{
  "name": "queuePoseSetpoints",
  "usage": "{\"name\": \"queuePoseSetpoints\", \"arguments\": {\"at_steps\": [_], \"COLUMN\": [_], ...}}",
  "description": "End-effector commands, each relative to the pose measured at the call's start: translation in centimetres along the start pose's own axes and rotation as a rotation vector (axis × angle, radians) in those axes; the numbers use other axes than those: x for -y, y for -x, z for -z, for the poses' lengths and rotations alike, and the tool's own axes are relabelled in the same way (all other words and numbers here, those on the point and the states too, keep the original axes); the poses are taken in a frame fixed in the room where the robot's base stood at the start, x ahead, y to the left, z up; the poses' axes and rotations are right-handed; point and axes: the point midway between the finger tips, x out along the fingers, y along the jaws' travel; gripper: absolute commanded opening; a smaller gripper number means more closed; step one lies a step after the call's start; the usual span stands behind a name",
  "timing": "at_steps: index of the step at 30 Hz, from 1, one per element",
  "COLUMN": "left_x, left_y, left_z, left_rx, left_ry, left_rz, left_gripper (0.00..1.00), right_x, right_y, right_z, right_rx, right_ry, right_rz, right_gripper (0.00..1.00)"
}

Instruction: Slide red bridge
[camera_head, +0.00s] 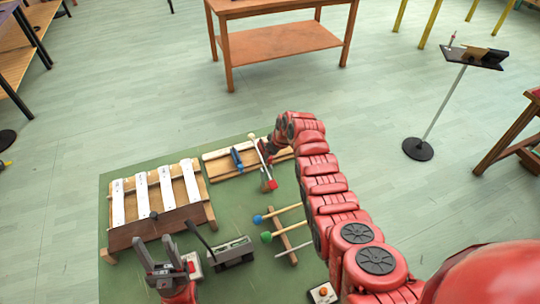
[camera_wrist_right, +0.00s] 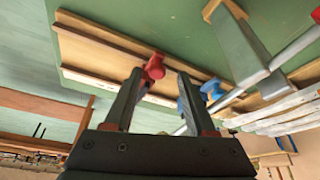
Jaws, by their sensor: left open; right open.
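My right gripper (camera_wrist_right: 160,77) is open around a gap, with no clear contact on the red piece. My left gripper (camera_head: 154,254) is open and empty, low in front of the white bars.
A wooden frame with white bars (camera_head: 143,200) stands left on the green mat (camera_head: 125,285). A grey metal box (camera_head: 232,251) and mallets with blue (camera_head: 257,219) and green (camera_head: 266,237) heads lie nearer. A music stand (camera_head: 418,149) stands right, beyond the mat.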

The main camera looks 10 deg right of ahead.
Motion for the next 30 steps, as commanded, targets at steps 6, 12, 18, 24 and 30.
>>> {"name": "queuePoseSetpoints", "arguments": {"at_steps": [6,12,18,24,30], "left_x": [0.0,-0.1,-0.1,-0.1,0.1], "left_y": [0.4,1.2,2.3,1.0,-1.6], "left_z": [-0.1,-0.2,-0.4,-0.2,0.3], "left_rx": [0.0,0.0,0.0,0.0,0.0], "left_ry": [0.0,0.0,0.0,0.0,0.0], "left_rz": [0.0,0.0,0.0,0.0,0.0], "left_gripper": [0.5,0.5,0.5,0.5,0.5], "right_x": [-0.2,-0.1,-0.1,0.0,0.1], "right_y": [1.7,4.3,7.9,14.1,16.6], "right_z": [0.1,0.0,-0.1,0.4,0.3], "right_rx": [-0.006,-0.005,-0.005,-0.004,0.0], "right_ry": [0.001,0.0,0.0,0.001,0.0], "right_rz": [-0.004,-0.004,-0.004,-0.005,0.0], "right_gripper": [0.56,0.56,0.56,0.56,0.56]}}
